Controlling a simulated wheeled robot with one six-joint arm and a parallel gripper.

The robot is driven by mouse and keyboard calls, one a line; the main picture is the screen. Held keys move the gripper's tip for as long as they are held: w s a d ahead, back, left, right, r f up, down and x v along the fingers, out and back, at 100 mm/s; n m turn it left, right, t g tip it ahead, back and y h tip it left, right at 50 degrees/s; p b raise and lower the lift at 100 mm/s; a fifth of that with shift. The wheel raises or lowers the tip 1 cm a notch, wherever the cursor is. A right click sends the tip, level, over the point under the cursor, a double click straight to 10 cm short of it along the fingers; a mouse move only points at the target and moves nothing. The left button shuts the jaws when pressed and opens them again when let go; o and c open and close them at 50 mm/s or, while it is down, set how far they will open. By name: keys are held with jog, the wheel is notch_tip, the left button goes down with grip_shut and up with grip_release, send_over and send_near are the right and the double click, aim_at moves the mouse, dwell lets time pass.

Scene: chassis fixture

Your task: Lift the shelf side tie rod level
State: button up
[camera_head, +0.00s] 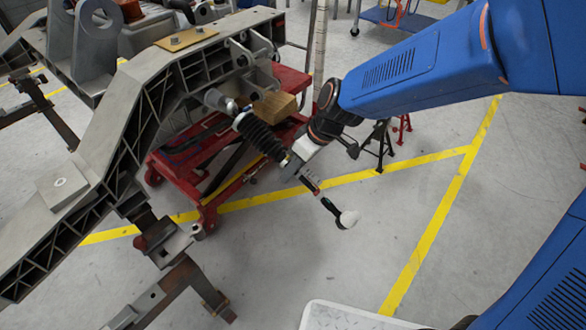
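The tie rod (262,138) with its ribbed black boot runs slanted down to the right from a bracket on the grey chassis frame (115,125). Its outer end, with a pale rounded tip (348,219), hangs lower than its inner end, so the rod is tilted. My gripper (292,171) is at the rod just past the boot's lower end. The fingers are small and partly hidden there, so I cannot tell whether they are closed on the rod.
A red lift table (205,190) stands under the frame with a wooden block (274,106) on it. Rusty stands (172,290) support the frame at the left. Yellow lines (430,235) mark the floor. Open floor lies below and right of the rod. A pale tray edge (345,312) shows at the bottom.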

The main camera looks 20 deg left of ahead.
grip_shut()
notch_tip(320, 180, up, 11)
jog(key=d+g+h, duration=0.2)
jog(key=h, duration=0.2)
jog(key=shift+s+f+h, duration=0.15)
jog(key=shift+s+h, duration=0.25)
jog(key=shift+c, duration=0.9)
grip_release()
jog(key=shift+o, duration=0.9)
jog(key=v, duration=1.7)
